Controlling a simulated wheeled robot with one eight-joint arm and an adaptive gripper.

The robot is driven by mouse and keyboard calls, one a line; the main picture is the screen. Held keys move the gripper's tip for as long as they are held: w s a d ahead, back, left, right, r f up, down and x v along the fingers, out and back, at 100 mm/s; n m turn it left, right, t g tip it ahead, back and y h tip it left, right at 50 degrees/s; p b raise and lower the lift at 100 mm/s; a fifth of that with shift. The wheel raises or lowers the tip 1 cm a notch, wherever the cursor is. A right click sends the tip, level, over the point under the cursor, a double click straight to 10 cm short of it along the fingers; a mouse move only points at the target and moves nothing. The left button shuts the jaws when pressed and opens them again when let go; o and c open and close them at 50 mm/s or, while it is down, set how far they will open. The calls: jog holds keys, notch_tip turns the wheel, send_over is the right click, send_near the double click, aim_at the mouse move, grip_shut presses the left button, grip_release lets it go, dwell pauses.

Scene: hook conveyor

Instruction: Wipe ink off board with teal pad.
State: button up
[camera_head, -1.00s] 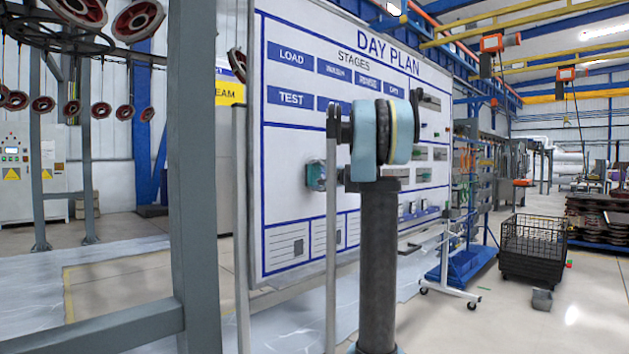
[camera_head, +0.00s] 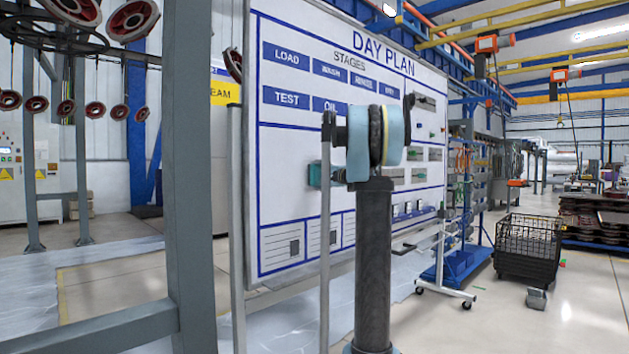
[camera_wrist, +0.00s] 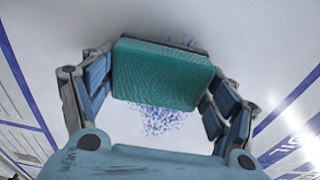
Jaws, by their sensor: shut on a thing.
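My gripper (camera_wrist: 160,75) is shut on the teal pad (camera_wrist: 160,78), gripping it at both ends in the wrist view. The pad's broad ribbed side faces the camera, and its dark far edge is by the white board (camera_wrist: 120,22). I cannot tell whether it touches the board. Blue ink specks (camera_wrist: 158,120) show on the board below the pad, with smaller marks above it and to its right. In the head view the board (camera_head: 285,225) stands upright, lettered "DAY PLAN". My arm hides part of it, and only a teal patch shows beside the arm.
A grey steel post (camera_head: 190,180) stands close on the left. A wheeled stand (camera_head: 443,280) and a black wire crate (camera_head: 528,247) stand on the floor to the right. Several red-rimmed wheels (camera_head: 130,20) hang at the upper left. Open floor lies at the lower right.

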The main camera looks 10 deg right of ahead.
aim_at(306, 175)
jog(key=w+d, duration=0.6)
jog(key=d, duration=0.1)
jog(key=shift+d, duration=0.35)
dwell(0.8)
jog(key=w+d, duration=0.3)
jog(key=d, duration=0.2)
jog(key=shift+w+d, duration=0.35)
jog(key=shift+w, duration=0.05)
dwell(0.4)
jog(key=shift+a, duration=0.1)
jog(key=shift+s+a, duration=1.7)
jog(key=shift+a, duration=0.6)
jog(key=shift+s+a, duration=1.7)
jog(key=shift+a, duration=0.55)
jog(key=shift+s+a, duration=1.7)
jog(key=shift+a, duration=0.6)
jog(key=shift+s+a, duration=0.45)
jog(key=shift+a, duration=0.3)
jog(key=shift+s+a, duration=0.45)
jog(key=shift+a, duration=0.3)
jog(key=shift+r, duration=1.4)
jog(key=shift+d+r, duration=0.1)
jog(key=shift+d, duration=0.05)
